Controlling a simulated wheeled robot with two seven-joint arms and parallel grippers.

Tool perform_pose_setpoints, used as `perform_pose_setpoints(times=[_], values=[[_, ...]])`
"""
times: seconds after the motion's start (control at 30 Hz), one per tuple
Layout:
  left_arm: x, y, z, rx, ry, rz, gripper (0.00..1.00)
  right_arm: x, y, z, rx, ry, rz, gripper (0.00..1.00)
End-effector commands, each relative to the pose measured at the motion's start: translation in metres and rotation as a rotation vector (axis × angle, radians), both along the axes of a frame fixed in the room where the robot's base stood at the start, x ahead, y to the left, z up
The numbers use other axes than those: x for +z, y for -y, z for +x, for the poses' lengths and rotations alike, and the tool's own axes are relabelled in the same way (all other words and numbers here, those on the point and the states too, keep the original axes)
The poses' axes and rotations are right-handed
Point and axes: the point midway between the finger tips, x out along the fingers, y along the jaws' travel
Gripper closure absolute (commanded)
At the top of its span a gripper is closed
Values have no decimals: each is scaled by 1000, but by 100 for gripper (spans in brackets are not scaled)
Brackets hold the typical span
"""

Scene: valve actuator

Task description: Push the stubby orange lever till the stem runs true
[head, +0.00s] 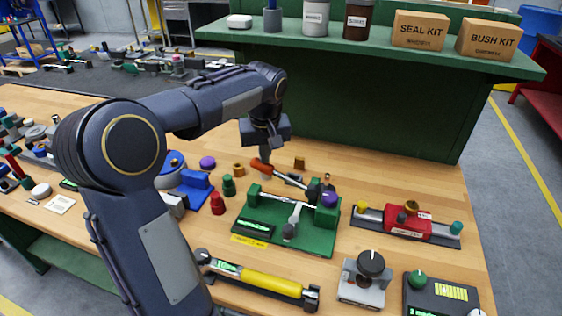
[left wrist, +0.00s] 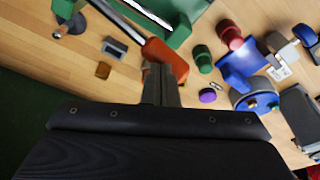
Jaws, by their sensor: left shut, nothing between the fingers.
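The lever has a short orange handle (head: 261,168) on a silver shaft that runs to the back right of a green fixture (head: 270,232). A silver stem (head: 285,200) lies across the fixture between two green blocks. I cannot tell from here whether it runs true. My left gripper (head: 266,155) is shut and empty, pointing down right at the orange handle's outer end. In the left wrist view the closed fingers (left wrist: 161,88) are against or just beside the orange handle (left wrist: 166,58); I cannot tell if they touch. My right gripper is not in view.
A purple knob (head: 329,200) sits on the fixture's right end. A blue fixture (head: 185,185), red and green knobs stand left of it. A yellow-handled tool (head: 270,284) lies in front, a red device (head: 407,225) to the right. A green shelf (head: 370,50) rises behind.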

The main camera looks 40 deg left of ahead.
Motion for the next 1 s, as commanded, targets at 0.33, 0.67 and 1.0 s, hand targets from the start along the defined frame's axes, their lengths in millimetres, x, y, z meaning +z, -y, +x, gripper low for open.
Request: perform_pose_setpoints(times=[0.33, 0.67, 1.0], values=[[23, 5, 2, 1, 0, 0, 100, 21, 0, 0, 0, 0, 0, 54], [34, 9, 3, 1, 0, 0, 100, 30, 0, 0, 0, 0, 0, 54], [38, 9, 3, 1, 0, 0, 100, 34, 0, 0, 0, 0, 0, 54]])
